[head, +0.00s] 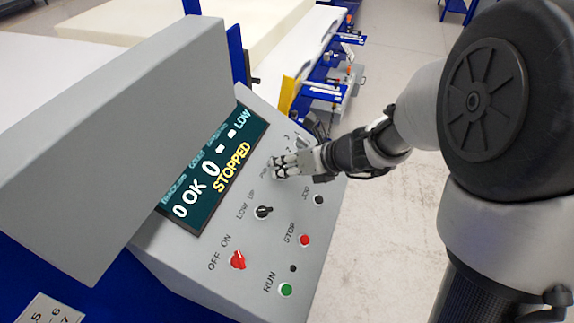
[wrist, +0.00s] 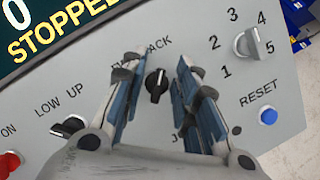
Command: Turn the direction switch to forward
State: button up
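The direction switch (wrist: 157,86) is a black knob on the sloped grey panel. In the wrist view it sits under a label partly covered by my left finger, of which "ACK" reads clearly. Its grip stands nearly upright in the picture, leaning slightly. My gripper (wrist: 158,65) is open, one finger on each side of the knob, with a visible gap on both sides. In the head view my gripper (head: 277,167) is over the panel, and its fingers hide the direction switch. The display (head: 214,170) reads "STOPPED", "LOW" and "OK".
Nearby on the panel are the LOW/UP knob (head: 263,212), red OFF/ON switch (head: 238,260), red STOP button (head: 304,240), green RUN button (head: 286,289), numbered grey selector (wrist: 247,43) and blue RESET button (wrist: 268,116). A grey hood (head: 120,150) rises behind the display.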

jog(key=shift+c, duration=0.5)
grip_shut()
jog(key=shift+n, duration=0.4)
jog(key=n+g+y+b, duration=0.1)
jog(key=n, duration=0.2)
jog(key=shift+f, duration=0.1)
jog(key=n+g+y+b, duration=0.1)
jog(key=n, duration=0.4)
jog(key=shift+s, duration=0.1)
jog(key=n+g, duration=0.1)
jog(key=n, duration=0.1)
jog(key=n+g, duration=0.1)
jog(key=n, duration=0.2)
jog(key=shift+s+a, duration=0.1)
jog(key=shift+s, duration=0.05)
jog(key=shift+s+n+g, duration=0.1)
jog(key=shift+n+g, duration=0.5)
jog(key=shift+n, duration=1.3)
